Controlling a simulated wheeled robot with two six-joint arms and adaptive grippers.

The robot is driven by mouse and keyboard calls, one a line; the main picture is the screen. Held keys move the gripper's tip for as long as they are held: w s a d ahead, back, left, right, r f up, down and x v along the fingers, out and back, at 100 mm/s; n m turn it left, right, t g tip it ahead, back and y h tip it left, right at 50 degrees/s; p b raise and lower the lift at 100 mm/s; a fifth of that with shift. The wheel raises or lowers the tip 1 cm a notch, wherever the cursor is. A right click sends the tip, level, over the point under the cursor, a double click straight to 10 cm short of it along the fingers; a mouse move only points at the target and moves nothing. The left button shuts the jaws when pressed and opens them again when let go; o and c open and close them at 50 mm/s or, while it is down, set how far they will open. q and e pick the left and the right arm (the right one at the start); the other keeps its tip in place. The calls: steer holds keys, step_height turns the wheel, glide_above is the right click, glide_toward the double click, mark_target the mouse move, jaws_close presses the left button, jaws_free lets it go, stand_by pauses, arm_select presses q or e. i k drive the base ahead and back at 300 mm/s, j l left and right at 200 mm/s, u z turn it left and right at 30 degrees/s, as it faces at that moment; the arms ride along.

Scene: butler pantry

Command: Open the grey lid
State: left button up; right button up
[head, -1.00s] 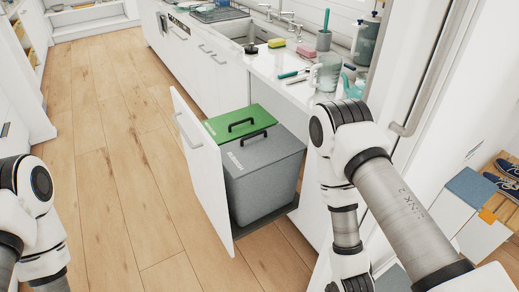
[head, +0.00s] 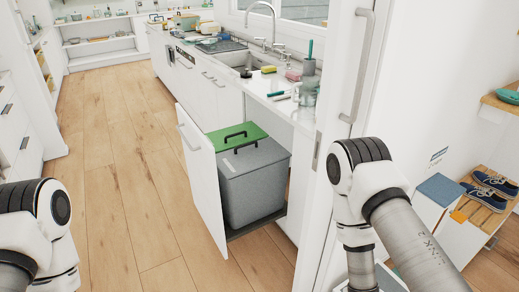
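The grey lid (head: 252,158) lies flat and closed on a grey bin (head: 254,192), with a black arched handle (head: 246,146) on top. The bin stands in a pulled-out cabinet drawer, in front of a second bin with a green lid (head: 236,138) and a similar black handle. Both of my arms show at the lower left and lower right, apart from the bins. My two grippers are out of the frame.
The white drawer front (head: 203,177) stands out over the wooden floor (head: 120,180) left of the bins. A counter with a sink (head: 247,64), sponges and a bottle runs behind. Shoes (head: 490,188) sit on a bench at right. The floor at left is clear.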

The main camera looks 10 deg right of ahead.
mark_target(245, 158)
steer(key=i+j+z, duration=0.1)
steer(key=z, duration=0.3)
steer(key=i+j+z, duration=0.2)
steer(key=z, duration=0.25)
steer(key=i+j+z, duration=0.1)
steer(key=z, duration=0.3)
steer(key=j+z, duration=0.4)
steer(key=i+l, duration=0.05)
